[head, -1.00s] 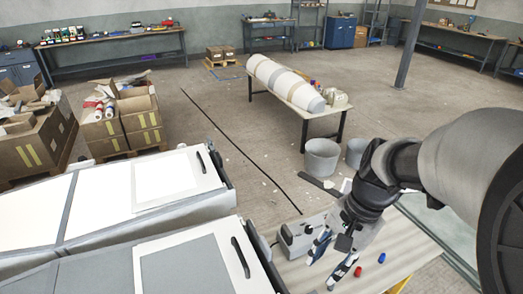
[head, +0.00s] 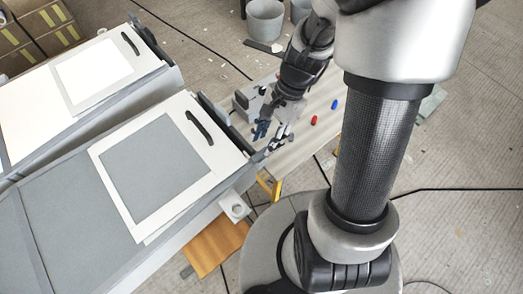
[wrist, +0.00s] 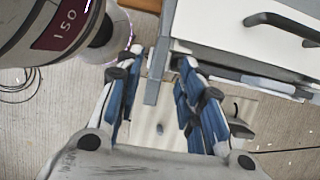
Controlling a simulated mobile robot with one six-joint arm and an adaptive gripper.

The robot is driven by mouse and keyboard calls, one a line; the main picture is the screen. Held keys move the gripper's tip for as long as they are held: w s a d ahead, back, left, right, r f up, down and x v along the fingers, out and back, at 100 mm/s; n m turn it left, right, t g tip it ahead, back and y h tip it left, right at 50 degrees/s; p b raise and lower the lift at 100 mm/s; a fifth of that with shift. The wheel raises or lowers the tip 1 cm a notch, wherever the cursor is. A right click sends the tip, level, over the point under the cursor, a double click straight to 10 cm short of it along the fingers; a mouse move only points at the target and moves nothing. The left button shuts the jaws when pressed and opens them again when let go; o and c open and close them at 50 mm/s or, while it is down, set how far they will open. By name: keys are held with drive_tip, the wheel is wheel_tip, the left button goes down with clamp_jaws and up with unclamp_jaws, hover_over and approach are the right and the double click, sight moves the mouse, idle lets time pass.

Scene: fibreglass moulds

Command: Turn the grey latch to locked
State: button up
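My gripper (head: 269,136) is open and empty, with its blue-padded fingers apart. In the head view it hangs over the bench, beside the right edge of the near mould (head: 95,160). In the wrist view the open fingers (wrist: 152,92) show a pale bench surface and a small grey peg-like thing between and beyond them. No part is clearly recognisable as the grey latch. A grey box (head: 241,101) with a dark knob stands on the bench behind the gripper. The latch's position cannot be told.
The near mould's white panel carries a dark handle (head: 199,128). A second mould (head: 45,105) lies behind it. The bench (head: 318,92) holds a red piece (head: 314,120) and a blue piece (head: 334,104). A small whitish block (head: 235,206) sits beside the near mould. Grey buckets (head: 265,20) stand beyond.

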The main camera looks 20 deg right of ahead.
sight(260, 153)
drive_tip(key=b+x, duration=0.1)
drive_tip(key=x, duration=0.4)
drive_tip(key=shift+c, duration=0.6)
clamp_jaws()
